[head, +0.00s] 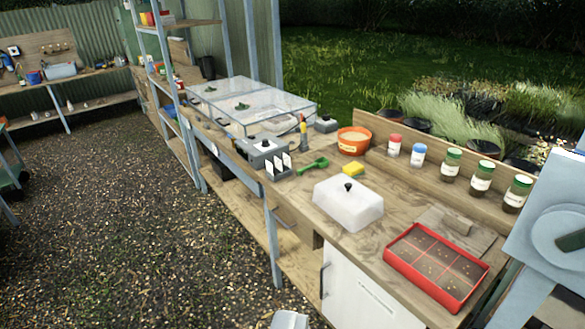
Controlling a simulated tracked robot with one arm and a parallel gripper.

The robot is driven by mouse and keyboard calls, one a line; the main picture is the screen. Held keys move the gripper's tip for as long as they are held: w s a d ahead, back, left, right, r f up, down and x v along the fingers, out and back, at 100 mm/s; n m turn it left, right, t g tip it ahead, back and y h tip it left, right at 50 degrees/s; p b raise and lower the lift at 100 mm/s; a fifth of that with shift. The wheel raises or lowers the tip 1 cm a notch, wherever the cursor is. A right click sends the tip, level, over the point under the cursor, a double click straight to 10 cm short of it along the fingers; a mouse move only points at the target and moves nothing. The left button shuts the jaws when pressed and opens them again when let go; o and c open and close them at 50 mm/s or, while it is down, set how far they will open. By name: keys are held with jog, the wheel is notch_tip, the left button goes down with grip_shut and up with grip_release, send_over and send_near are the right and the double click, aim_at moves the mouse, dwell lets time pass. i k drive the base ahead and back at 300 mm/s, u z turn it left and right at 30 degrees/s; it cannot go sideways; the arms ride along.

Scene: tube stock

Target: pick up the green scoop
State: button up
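The green scoop (313,165) lies on the wooden bench top (300,188) near the middle of the view.
A white lidded box (348,202) and a red seed tray (437,266) stand nearer on the bench. An orange pot (353,141) and several jars (482,177) stand behind. Clear-lidded boxes (250,103) and a shelf post (184,95) are left.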

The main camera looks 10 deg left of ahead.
aim_at(313, 167)
jog(key=u, duration=0.7)
jog(key=i, duration=1.3)
jog(key=u, duration=0.4)
jog(key=i, duration=1.35)
jog(key=z, duration=0.8)
jog(key=i, duration=1.05)
jog(key=z, duration=0.65)
